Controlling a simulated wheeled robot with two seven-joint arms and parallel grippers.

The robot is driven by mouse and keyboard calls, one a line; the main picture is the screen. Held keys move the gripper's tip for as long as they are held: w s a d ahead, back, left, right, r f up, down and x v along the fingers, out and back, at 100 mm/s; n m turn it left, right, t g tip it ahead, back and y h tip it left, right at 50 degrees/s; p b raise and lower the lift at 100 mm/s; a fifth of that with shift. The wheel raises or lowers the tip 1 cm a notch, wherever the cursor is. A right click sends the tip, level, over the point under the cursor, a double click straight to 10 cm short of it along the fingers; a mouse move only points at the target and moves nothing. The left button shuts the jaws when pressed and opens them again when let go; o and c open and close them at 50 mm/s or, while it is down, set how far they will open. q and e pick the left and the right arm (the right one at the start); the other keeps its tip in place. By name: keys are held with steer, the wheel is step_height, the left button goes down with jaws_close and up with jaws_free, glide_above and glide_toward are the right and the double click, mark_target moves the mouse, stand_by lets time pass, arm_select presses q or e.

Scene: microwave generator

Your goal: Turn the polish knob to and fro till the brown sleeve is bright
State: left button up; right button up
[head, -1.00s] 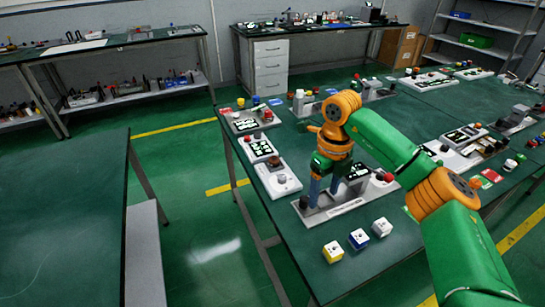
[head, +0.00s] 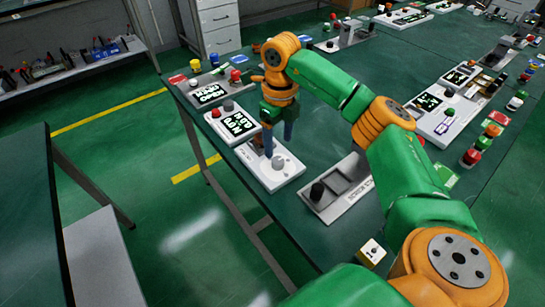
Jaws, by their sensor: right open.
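A white panel (head: 262,174) lies near the table's left edge. A pale grey round knob (head: 278,163) stands on it; it looks like the polish knob. A small brown piece (head: 257,141), probably the sleeve, shows at the panel's far end, partly hidden behind my gripper. My right gripper (head: 278,148) points down, open and empty, with its two blue fingers apart above the panel's far part, close to the knob. I cannot tell whether a finger touches anything. My left gripper is not in view.
A yellow-sided block (head: 372,252) stands near the front. The table's middle is clear beyond my arm.

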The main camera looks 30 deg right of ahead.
mark_target(278, 160)
step_height(278, 160, down, 6)
steer(key=shift+f+p, duration=0.25)
steer(key=shift+p, duration=0.25)
jaws_close()
